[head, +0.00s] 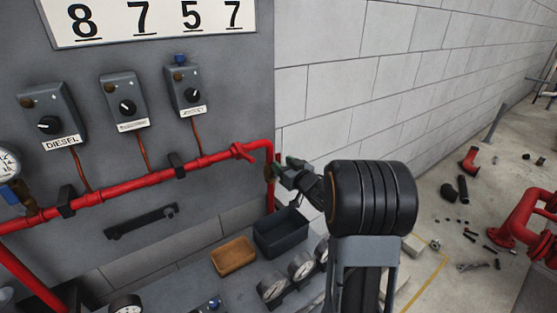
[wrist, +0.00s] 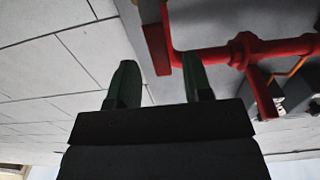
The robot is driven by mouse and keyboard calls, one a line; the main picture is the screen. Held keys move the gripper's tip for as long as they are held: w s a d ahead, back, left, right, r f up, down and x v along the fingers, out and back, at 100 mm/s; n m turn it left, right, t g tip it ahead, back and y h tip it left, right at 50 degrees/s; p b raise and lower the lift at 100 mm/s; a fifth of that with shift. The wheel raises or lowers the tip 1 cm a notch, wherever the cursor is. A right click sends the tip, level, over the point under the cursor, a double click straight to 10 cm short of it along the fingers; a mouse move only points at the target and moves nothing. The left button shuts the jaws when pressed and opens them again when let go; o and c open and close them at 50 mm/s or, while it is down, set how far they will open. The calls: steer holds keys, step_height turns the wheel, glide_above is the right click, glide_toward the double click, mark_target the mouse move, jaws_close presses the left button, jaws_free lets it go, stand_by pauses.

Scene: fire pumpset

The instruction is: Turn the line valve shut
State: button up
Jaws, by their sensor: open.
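My gripper (head: 283,167) is open beside the vertical end of the red pipe (head: 210,159). In the wrist view, its two green fingers (wrist: 158,80) stand apart with nothing clasped between them. A dark red bar (wrist: 155,48), which looks like a valve lever, lies ahead of the gap, near the pipe's bend. A red fitting with a lever (head: 243,151) sits on the horizontal pipe left of my gripper; it also shows in the wrist view (wrist: 262,92). No label shows which is the line valve. A brass-coloured part on the vertical pipe is partly hidden by my gripper.
A dark bin (head: 281,233) and an orange-brown tray (head: 233,256) stand below the pipe. Gauges (head: 302,266) line the bench front. Control boxes (head: 123,102) hang on the panel above. Loose parts litter the floor at right, near red pipework (head: 523,218).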

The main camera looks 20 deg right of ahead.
mark_target(279, 161)
steer(key=shift+w+a, duration=0.2)
steer(key=shift+w, duration=0.65)
steer(key=shift+w+a, duration=0.15)
steer(key=shift+w, duration=0.65)
jaws_close()
